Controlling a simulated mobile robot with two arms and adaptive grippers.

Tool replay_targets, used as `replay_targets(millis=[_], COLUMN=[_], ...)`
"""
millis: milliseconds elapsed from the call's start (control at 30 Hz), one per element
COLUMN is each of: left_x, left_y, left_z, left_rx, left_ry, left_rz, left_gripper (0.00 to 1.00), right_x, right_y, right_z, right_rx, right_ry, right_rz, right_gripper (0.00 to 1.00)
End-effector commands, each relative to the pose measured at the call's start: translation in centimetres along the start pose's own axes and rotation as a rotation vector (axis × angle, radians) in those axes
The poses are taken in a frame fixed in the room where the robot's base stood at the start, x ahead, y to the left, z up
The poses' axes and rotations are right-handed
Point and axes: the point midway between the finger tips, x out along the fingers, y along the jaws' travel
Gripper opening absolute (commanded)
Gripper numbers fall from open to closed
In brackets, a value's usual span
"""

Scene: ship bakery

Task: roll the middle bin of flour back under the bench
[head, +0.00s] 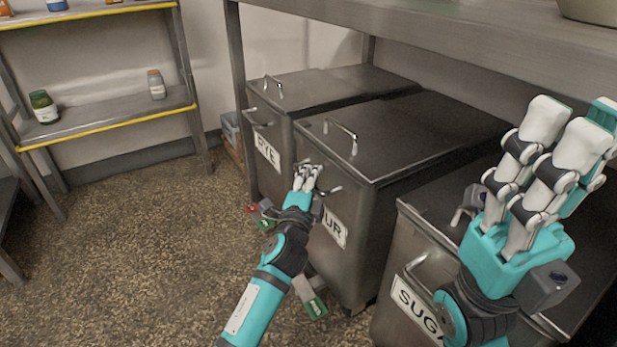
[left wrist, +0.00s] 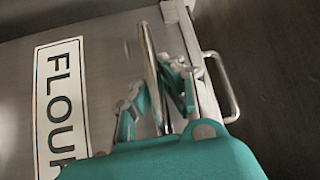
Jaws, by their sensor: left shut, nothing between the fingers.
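The flour bin (head: 345,255) is a grey metal box on casters, standing between the rye bin (head: 268,185) and the sugar bin (head: 395,300). My right gripper (head: 565,125) is open and empty, raised in front of the sugar bin.
A metal shelf (head: 110,110) with yellow edges and a few jars stands at the left wall. Small green and white packages (head: 312,302) lie on the floor by the flour bin. The speckled floor (head: 130,240) at left is clear.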

Motion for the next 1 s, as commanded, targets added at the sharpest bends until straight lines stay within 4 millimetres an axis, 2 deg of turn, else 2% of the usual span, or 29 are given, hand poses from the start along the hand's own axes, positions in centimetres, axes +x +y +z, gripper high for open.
replay_targets(millis=[33,167,467,767,1000], left_x=[-0.2,-0.2,-0.2,-0.2,-2.1], left_y=[1.1,1.1,0.8,0.5,0.5], left_z=[0.0,0.0,0.1,0.1,0.1], left_rx=[-0.003,-0.003,-0.001,0.0,0.0], left_ry=[-0.001,-0.002,-0.003,-0.003,-0.003], left_rz=[0.02,0.021,0.015,0.009,0.008], left_gripper=[0.0,0.0,0.36,0.36,0.36], right_x=[-0.1,-0.1,-0.2,-0.3,-0.2], right_y=[0.0,0.0,-0.1,-0.1,-0.1], right_z=[0.0,0.0,0.1,0.1,0.1], right_rx=[0.0,0.0,0.0,-0.002,-0.001], right_ry=[0.0,-0.001,-0.006,-0.011,-0.008], right_rz=[0.0,0.0,-0.005,-0.009,-0.007], right_gripper=[0.21,0.21,0.21,0.21,0.21])
